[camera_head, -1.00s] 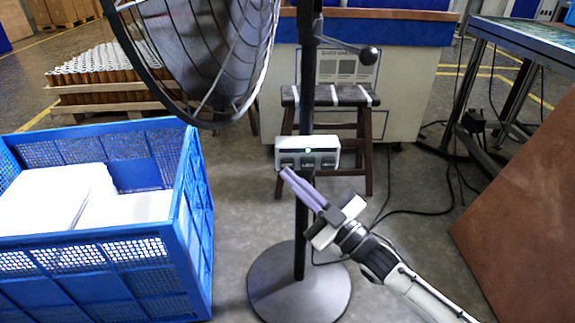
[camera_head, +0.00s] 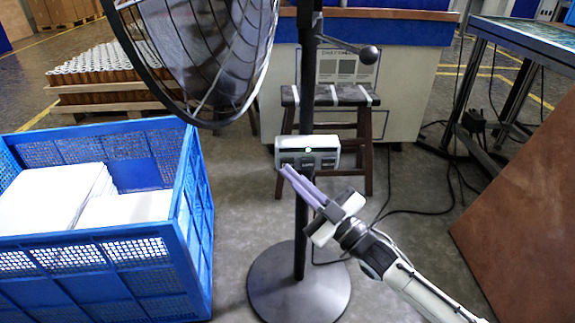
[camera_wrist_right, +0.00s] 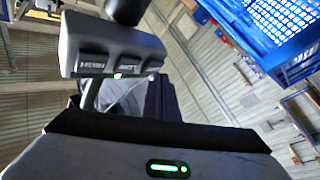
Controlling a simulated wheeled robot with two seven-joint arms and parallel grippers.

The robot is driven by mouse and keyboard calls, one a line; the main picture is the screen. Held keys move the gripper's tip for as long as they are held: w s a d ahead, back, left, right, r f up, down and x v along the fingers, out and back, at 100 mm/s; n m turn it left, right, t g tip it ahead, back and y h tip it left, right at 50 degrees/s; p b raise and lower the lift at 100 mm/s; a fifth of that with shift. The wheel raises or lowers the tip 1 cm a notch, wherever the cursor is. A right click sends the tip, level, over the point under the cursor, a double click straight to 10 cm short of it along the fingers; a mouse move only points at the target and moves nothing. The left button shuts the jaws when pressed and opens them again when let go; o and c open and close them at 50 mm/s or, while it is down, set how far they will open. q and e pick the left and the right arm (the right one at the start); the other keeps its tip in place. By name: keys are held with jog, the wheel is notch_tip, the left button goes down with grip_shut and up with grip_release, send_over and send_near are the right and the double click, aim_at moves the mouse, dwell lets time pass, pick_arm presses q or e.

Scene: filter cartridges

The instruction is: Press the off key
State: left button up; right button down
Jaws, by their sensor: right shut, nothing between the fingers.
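The white control box (camera_head: 322,142) sits on the dark fan pole, with a row of dark keys low on its front and a small lit lamp (camera_head: 308,150) above them. It also shows, turned over, in the right wrist view (camera_wrist_right: 112,40), where one key (camera_wrist_right: 92,62) seems to read HIGH. The off key's label is not legible. My right gripper (camera_head: 285,169) is shut and empty, its purple fingertips at the lower edge of the box, by the leftmost key. Whether they touch it I cannot tell. My left gripper is not in view.
The caged fan head (camera_head: 205,60) hangs above left, over a round grey base (camera_head: 300,290). A blue crate (camera_head: 190,220) with white blocks stands at left. A wooden stool (camera_head: 366,150) is behind the pole, and a brown panel (camera_head: 525,215) leans at right.

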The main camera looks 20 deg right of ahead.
jog(key=shift+w+d, duration=0.1)
jog(key=shift+w, duration=0.25)
dwell(0.7)
dwell(0.4)
jog(key=shift+s+a+p, duration=0.2)
jog(key=shift+s+p, duration=0.3)
jog(key=shift+s, duration=0.25)
jog(key=s+p, duration=0.1)
jog(key=s, duration=0.1)
jog(key=s+a+p, duration=0.1)
jog(key=s+p, duration=0.1)
jog(key=s, duration=0.1)
jog(key=shift+a, duration=0.2)
jog(key=shift+w, duration=0.1)
dwell(0.4)
